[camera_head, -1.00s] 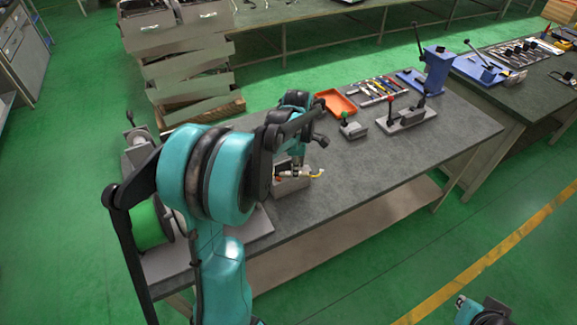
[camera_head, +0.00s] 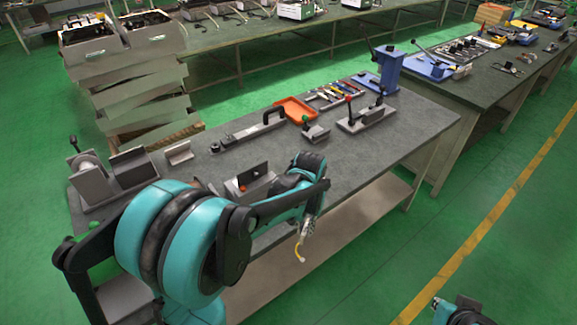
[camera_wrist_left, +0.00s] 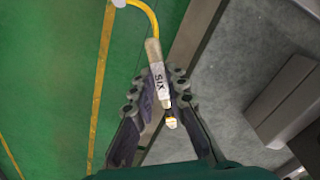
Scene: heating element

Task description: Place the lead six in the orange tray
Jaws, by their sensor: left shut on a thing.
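My left gripper (camera_head: 306,224) is beyond the near edge of the workbench in the head view. It is shut on the lead six (camera_wrist_left: 157,72), a thin lead with a pale sleeve marked SIX and a yellow wire, which shows between the fingers of the left gripper (camera_wrist_left: 162,95) in the left wrist view. In the head view the yellow end of the lead six (camera_head: 299,252) hangs below the gripper. The orange tray (camera_head: 296,110) lies at the far edge of the bench, apart from the gripper.
A grey block fixture (camera_head: 248,183) stands on the bench left of the gripper. A black-handled bar (camera_head: 250,133), a green-knobbed clamp (camera_head: 314,131) and a red-knobbed clamp fixture (camera_head: 366,116) stand around the tray. The bench top (camera_head: 370,150) is clear right of my arm.

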